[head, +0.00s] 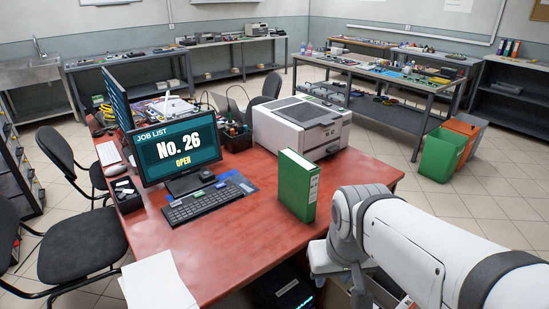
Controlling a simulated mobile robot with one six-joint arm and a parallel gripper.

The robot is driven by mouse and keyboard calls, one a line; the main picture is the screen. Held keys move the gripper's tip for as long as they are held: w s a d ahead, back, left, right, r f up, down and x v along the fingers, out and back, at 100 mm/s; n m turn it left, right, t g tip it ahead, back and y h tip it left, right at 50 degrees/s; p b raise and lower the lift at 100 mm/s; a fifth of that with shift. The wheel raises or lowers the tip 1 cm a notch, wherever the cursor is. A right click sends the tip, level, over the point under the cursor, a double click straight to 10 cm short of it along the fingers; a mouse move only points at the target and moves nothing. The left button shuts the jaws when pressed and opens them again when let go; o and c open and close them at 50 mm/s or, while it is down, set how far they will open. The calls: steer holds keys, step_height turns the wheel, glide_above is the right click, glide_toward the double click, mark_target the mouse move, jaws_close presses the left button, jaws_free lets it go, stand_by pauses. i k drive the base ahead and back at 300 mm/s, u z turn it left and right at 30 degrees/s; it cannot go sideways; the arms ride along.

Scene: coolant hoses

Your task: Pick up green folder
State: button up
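A green folder (295,187) stands upright on the red desk (240,251), near its right part and in front of the printer. Its white label side faces right. My arm reaches in from the lower right, to the right of the folder and apart from it. The end of my arm, with my gripper, points down at the desk's front edge. The fingers of my gripper are hidden or too small to make out.
A monitor (178,149), a keyboard (208,202) and a white printer (300,128) stand on the desk. White papers (157,282) lie at its front left. Black chairs (80,243) stand on the left. A green bin (441,155) and an orange bin stand on the floor at right.

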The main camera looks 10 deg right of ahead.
mark_target(299, 177)
steer(key=i, duration=0.85)
steer(key=z, duration=0.05)
